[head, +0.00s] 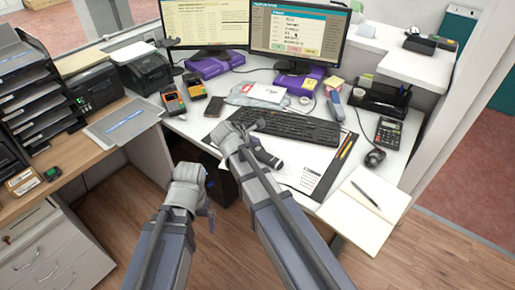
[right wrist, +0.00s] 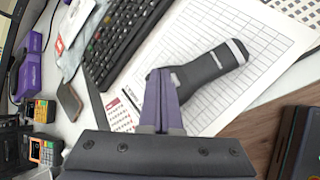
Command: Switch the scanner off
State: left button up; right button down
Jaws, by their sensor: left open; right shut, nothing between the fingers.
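The scanner (head: 267,157) is a dark handheld device lying on printed sheets in front of the keyboard. In the right wrist view the scanner (right wrist: 213,69) lies on its side with a pale band at its far end. My right gripper (head: 250,141) is over the near end of the scanner. In the right wrist view its purple fingers (right wrist: 160,75) are shut and empty, with tips right beside the scanner's near end; I cannot tell whether they touch. No lit indicator shows on the scanner. My left gripper (head: 209,192) is open, away from the scanner, in front of the desk edge.
The keyboard (head: 285,127) lies just behind the scanner. A phone (head: 215,106) and two orange-edged devices (head: 173,101) are to the left. A calculator (head: 388,132), mouse (head: 375,157) and open notebook (head: 365,205) are to the right. Two monitors (head: 297,32) stand behind.

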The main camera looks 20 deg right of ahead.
jog(key=shift+f, duration=0.15)
dwell(0.3)
jog(key=shift+f+b, duration=0.35)
jog(key=shift+b, duration=0.1)
jog(key=shift+f+b, duration=0.4)
jog(key=shift+b, duration=0.05)
dwell(0.5)
jog(key=shift+r, duration=0.1)
jog(key=shift+r+p, duration=0.8)
jog(key=shift+p, duration=0.15)
jog(key=shift+r, duration=0.1)
notch_tip(320, 180, up, 6)
jog(key=p, duration=0.6)
